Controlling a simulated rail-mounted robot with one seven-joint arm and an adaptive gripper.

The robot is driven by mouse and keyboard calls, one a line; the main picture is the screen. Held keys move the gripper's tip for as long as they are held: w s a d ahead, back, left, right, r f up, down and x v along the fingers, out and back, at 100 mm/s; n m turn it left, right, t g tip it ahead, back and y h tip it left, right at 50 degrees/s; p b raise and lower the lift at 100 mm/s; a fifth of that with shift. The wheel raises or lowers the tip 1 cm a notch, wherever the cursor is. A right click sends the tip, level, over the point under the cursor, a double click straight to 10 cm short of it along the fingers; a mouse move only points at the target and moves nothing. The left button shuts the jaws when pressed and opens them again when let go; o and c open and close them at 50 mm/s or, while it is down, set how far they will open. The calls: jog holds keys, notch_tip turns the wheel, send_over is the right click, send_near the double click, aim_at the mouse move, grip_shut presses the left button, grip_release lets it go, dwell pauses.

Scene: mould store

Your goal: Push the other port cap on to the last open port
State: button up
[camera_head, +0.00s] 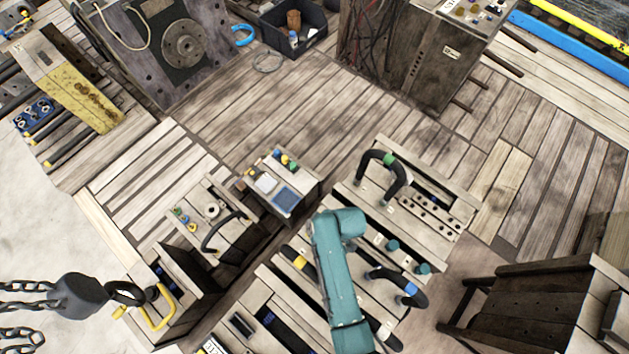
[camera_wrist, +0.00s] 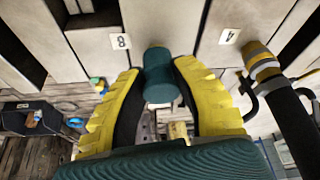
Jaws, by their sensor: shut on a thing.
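In the wrist view my gripper (camera_wrist: 160,68), with yellow fingers and dark pads, is closed around a teal cylindrical port cap (camera_wrist: 161,88). The cap has a wide end and a narrower part reaching toward the pale panel. I cannot tell whether it touches the panel, and the open port is not visible. In the head view my teal arm hides the gripper and the held cap.
The panel carries an "8" label (camera_wrist: 121,41) and a "4" label (camera_wrist: 229,36). A dark hose with a yellow band (camera_wrist: 264,66) lies close right of my fingers. Chain hangs at lower left.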

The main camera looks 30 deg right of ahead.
dwell(0.3)
jog(key=o, duration=1)
jog(key=shift+c, duration=0.2)
jog(key=v, duration=1.2)
